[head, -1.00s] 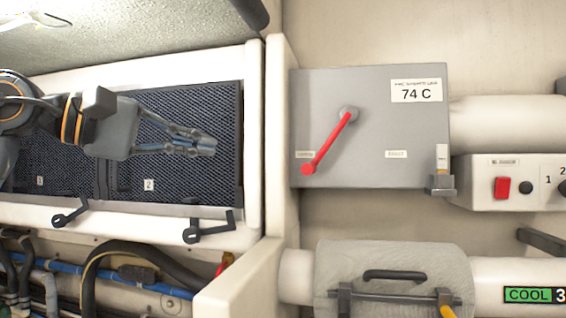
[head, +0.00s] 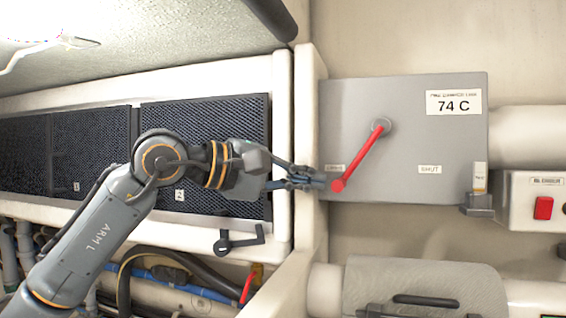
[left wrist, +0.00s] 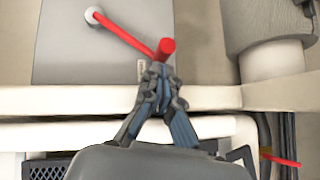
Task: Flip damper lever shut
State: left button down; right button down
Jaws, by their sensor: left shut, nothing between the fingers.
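The red damper lever (head: 360,157) is on the front of a grey box (head: 405,100). It runs from a round grey pivot down and left to a knob near a small label at the left. A "SHUT" label (head: 429,169) is to the right of the knob. My left gripper (head: 322,181) is shut and empty, its tips just left of the knob. In the left wrist view the lever (left wrist: 126,36) ends in its knob just beyond my gripper's tips (left wrist: 160,72); I cannot tell whether they touch. My right gripper is not in view.
A white vertical edge (head: 309,150) stands between the dark mesh panels (head: 205,120) and the grey box. A latch-like grey block (head: 478,203) is at the box's lower right. A red switch (head: 543,208) is farther right. A wrapped pipe (head: 425,280) runs below.

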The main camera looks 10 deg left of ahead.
pick_arm(q)
jog(key=shift+s+d+f, duration=0.1)
jog(key=shift+d+f, duration=0.05)
jog(key=shift+d, duration=0.2)
jog(key=shift+n+t+h, duration=0.6)
jog(key=shift+n+h, duration=0.3)
jog(key=d+f+b, duration=0.1)
jog(key=d+b, duration=0.2)
jog(key=b, duration=0.1)
jog(key=s+d+f+b, duration=0.1)
jog(key=d+f+b, duration=0.1)
jog(key=d+b, duration=0.1)
jog(key=s+d+f+b, duration=0.1)
jog(key=d+f+b, duration=0.1)
jog(key=b, duration=0.3)
jog(key=shift+d, duration=0.85)
jog(key=shift+s+d+r+b, duration=0.1)
jog(key=shift+d+b, duration=0.15)
jog(key=shift+d, duration=0.3)
jog(key=shift+s+d+r+b, duration=0.1)
jog(key=shift+d+b, duration=0.15)
jog(key=shift+d, duration=0.3)
